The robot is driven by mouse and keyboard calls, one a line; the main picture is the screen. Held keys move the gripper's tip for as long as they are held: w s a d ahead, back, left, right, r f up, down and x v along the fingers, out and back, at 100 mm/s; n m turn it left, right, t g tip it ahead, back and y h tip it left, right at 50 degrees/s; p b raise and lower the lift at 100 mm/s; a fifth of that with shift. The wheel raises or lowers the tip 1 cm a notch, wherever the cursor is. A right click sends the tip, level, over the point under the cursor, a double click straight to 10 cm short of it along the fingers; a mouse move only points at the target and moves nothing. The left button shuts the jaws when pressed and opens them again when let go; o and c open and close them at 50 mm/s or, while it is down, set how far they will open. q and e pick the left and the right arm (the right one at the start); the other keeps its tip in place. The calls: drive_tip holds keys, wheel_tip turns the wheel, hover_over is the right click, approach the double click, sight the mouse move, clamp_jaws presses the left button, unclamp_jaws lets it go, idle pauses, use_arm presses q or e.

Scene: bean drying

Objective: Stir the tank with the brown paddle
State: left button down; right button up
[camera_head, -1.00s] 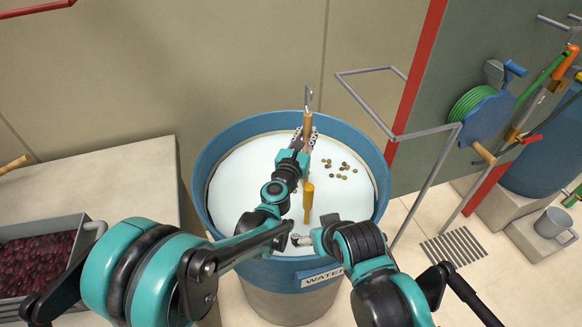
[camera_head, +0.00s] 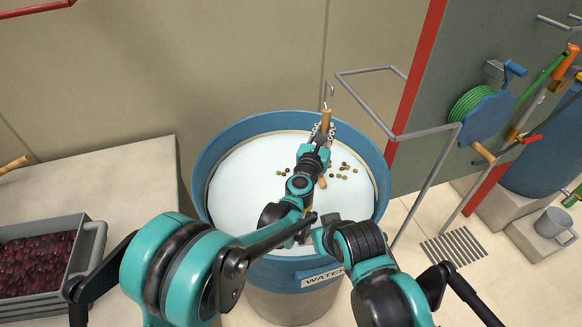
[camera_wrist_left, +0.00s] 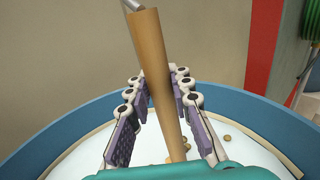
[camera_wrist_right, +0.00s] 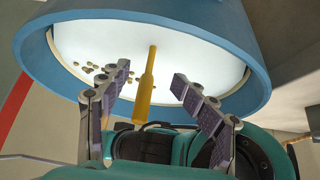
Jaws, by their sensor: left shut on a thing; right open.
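The brown paddle's handle (camera_head: 327,122) stands nearly upright, with a grey hook at its top, over the far part of the tank. My left gripper (camera_head: 322,134) is shut on it; the left wrist view also shows the handle (camera_wrist_left: 155,75) between the fingers (camera_wrist_left: 160,100). The blue-rimmed tank (camera_head: 212,150) holds pale liquid. My right gripper (camera_wrist_right: 152,92) is open over the tank's near side. In the right wrist view a yellow-orange rod (camera_wrist_right: 147,85) stands in the tank, between the fingers in the picture; I cannot tell its depth.
A grey crate of dark red beans (camera_head: 45,222) sits on a ledge at left. A grey rail frame (camera_head: 430,180) and hose reel (camera_head: 482,118) are at right. A mug (camera_head: 553,222) stands on a block.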

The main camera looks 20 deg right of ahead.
use_arm(q)
drive_tip(key=s+a, duration=0.1)
drive_tip(key=a, duration=2)
drive_tip(key=shift+s, duration=0.15)
drive_tip(key=shift+a, duration=0.1)
drive_tip(key=shift+w+d, duration=0.15)
drive_tip(key=shift+d, duration=3.55)
drive_tip(key=shift+w+d, duration=0.15)
drive_tip(key=shift+d, duration=3.5)
drive_tip(key=shift+w+d, duration=0.15)
drive_tip(key=shift+d, duration=3.55)
drive_tip(key=a, duration=2.2)
drive_tip(key=shift+s, duration=0.4)
drive_tip(key=shift+r, duration=0.1)
